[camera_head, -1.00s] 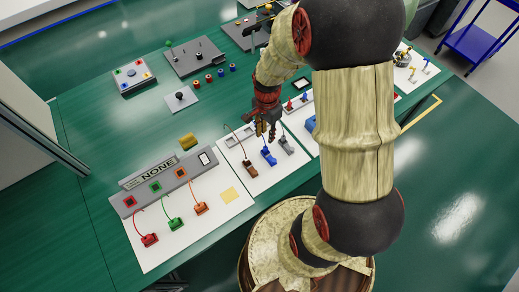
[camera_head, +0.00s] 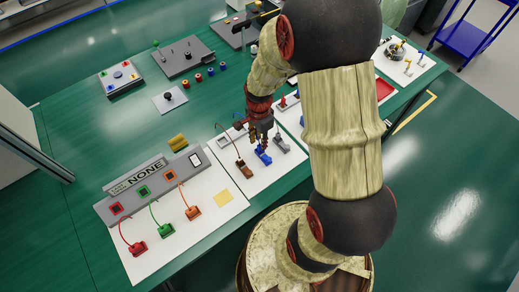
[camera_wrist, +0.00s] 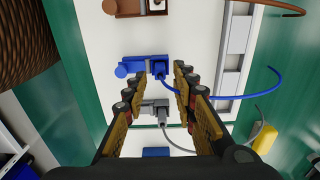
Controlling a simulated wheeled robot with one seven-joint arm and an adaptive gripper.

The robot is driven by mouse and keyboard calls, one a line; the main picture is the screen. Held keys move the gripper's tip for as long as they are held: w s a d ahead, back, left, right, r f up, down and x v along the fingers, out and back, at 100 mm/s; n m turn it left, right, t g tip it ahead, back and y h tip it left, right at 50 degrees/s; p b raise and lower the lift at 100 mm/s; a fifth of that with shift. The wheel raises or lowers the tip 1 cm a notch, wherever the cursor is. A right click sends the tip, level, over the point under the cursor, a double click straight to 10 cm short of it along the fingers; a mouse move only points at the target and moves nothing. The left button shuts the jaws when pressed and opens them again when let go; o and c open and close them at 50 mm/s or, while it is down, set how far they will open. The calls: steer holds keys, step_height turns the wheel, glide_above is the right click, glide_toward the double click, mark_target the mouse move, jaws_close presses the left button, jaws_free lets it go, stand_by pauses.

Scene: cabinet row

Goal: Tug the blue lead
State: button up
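The blue lead has a blue plug (camera_head: 262,156) on a white board, between a brown plug (camera_head: 243,168) and a grey plug (camera_head: 280,144). In the wrist view the blue plug (camera_wrist: 157,68) sits in a blue block, and its blue cable (camera_wrist: 245,93) curves away to the right. My gripper (camera_head: 257,142) is right above the blue plug, pointing down. In the wrist view my gripper (camera_wrist: 156,80) is open, with the blue plug showing between its fingertips. A gap shows on both sides of the plug; the exact height above it is unclear.
The grey plug (camera_wrist: 156,112) with its grey cable lies close by between the fingers in the wrist view. A grey rail (camera_wrist: 233,55) stands to the right.

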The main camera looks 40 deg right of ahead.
steer(key=shift+f+b, duration=0.45)
steer(key=shift+f, duration=0.75)
jaws_close()
steer(key=shift+r+p, duration=0.25)
steer(key=shift+p, duration=0.5)
stand_by(5.7)
